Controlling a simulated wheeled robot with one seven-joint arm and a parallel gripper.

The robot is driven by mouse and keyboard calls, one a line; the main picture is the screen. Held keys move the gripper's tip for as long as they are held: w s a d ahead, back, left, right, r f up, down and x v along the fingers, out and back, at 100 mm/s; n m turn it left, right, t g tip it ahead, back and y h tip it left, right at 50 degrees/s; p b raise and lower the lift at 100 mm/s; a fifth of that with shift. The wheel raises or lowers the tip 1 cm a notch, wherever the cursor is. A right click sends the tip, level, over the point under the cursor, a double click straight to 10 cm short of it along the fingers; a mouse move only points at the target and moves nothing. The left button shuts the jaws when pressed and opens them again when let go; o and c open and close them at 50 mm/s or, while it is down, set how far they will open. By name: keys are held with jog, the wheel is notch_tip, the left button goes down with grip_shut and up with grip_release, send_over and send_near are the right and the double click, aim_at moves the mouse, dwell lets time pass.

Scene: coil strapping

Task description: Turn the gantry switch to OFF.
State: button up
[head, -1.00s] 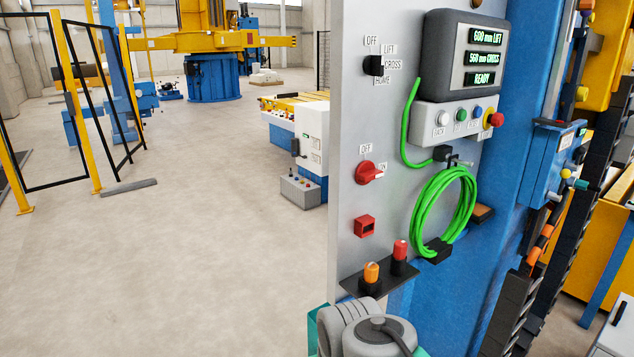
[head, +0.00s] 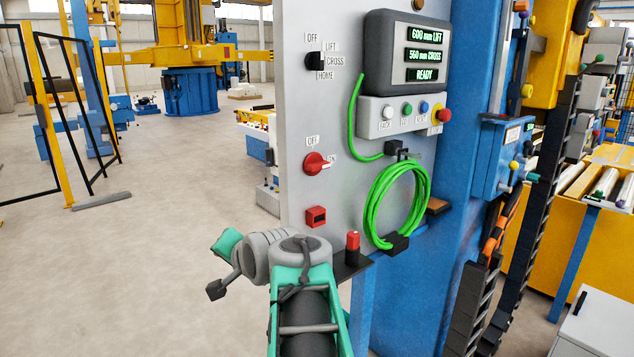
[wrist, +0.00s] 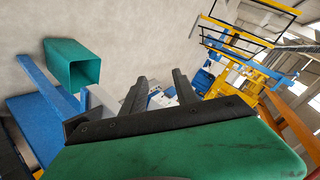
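The light grey panel (head: 292,110) carries two turn switches in the head view. The red rotary switch (head: 314,163) has OFF at its upper left and ON at its right; its pale pointer faces right, towards ON. Above it, a black selector (head: 314,62) has OFF, LIFT, CROSS and HOME around it; its setting is too small to tell. I cannot read a gantry label on either. My arm is below and in front of the panel in the head view. My gripper (wrist: 158,92) shows two black fingers apart and empty in the wrist view, touching neither switch.
A display box (head: 420,52) with coloured buttons, a coiled green cable (head: 397,205) and a red-topped post on a small shelf (head: 353,245) stick out from the panel. A green open-ended box (wrist: 72,65) shows in the wrist view. Open floor lies left of the panel.

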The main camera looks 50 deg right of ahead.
jog(key=s+d+r+m+t+h+b, duration=0.1)
jog(key=s+d+r+m+h, duration=0.2)
jog(key=d, duration=0.4)
jog(key=s+d+r+m+t+h+b, duration=0.1)
jog(key=s+d+r+m, duration=0.3)
jog(key=d, duration=0.3)
jog(key=m+t+h, duration=0.2)
jog(key=m+h, duration=0.1)
jog(key=m, duration=0.1)
send_near(320, 167)
jog(key=p+x, duration=0.1)
jog(key=x, duration=0.7)
jog(key=shift+r+p, duration=0.1)
jog(key=shift+p, duration=0.2)
jog(key=shift+w+d, duration=0.25)
jog(key=shift+w, duration=0.05)
grip_shut()
